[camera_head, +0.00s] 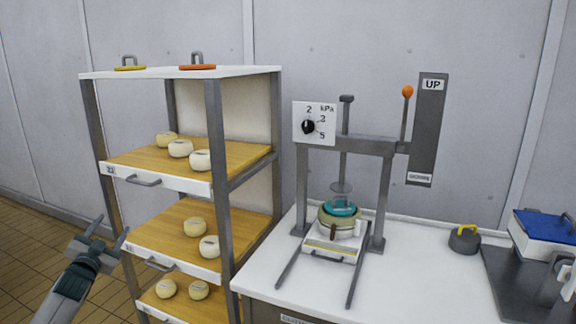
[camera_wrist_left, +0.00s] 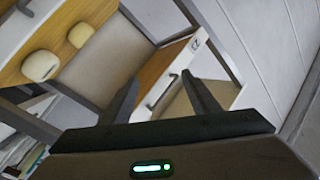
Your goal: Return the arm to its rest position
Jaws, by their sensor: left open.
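My left gripper (camera_head: 96,232) is at the lower left of the head view, with its fingers spread and nothing between them. It is in front of the left side of the shelf rack (camera_head: 215,160), apart from it as far as I can see. In the left wrist view the two dark fingers (camera_wrist_left: 162,95) are also apart and empty, with a shelf front and its handle visible beyond them.
Wooden shelves hold several pale cheeses (camera_head: 180,148). A press (camera_head: 345,145) with an orange-knobbed lever stands on the white table (camera_head: 420,275), a teal-topped mould (camera_head: 340,212) under it. A dark weight (camera_head: 464,239) and blue-lidded box (camera_head: 543,226) stand right. Floor is visible at lower left.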

